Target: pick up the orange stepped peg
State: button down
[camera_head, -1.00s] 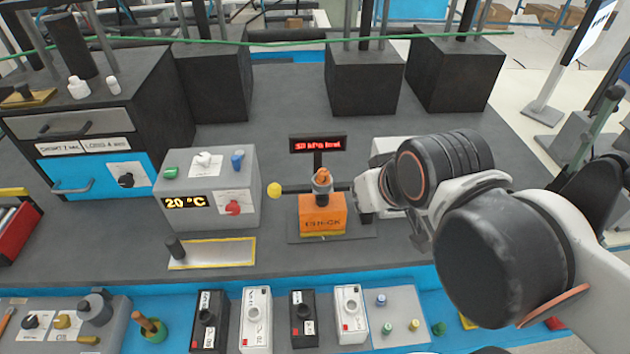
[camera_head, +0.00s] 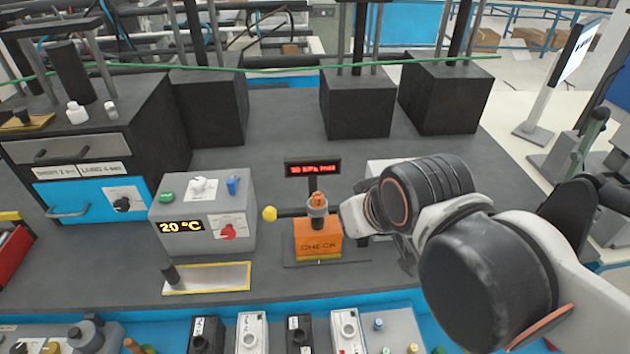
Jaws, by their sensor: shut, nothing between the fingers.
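A small orange peg (camera_head: 318,197) stands upright in a grey collar on top of the orange block marked CHECK (camera_head: 318,239), at the middle of the head view. Its lower part is hidden in the collar, so I cannot see its steps. My gripper (camera_head: 352,217) is just right of the collar, at about its height, with my dark and white arm reaching in from the right. The gripper is shut and empty. Its fingertips are hard to make out, and I cannot tell whether they touch the collar.
A red-lettered display (camera_head: 313,168) stands behind the block, and a yellow knob (camera_head: 270,213) sticks out left. A grey 20 °C box (camera_head: 204,213) stands further left. Black-and-white devices (camera_head: 252,333) line the front. Bare grey bench lies between the block and the back boxes.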

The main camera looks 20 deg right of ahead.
aim_at(318, 202)
jog(key=k+j+u, duration=0.4)
jog(key=j, duration=0.2)
jog(key=j+u, duration=0.2)
jog(key=k, duration=0.3)
jog(key=i+j, duration=0.1)
jog(key=i, duration=0.15)
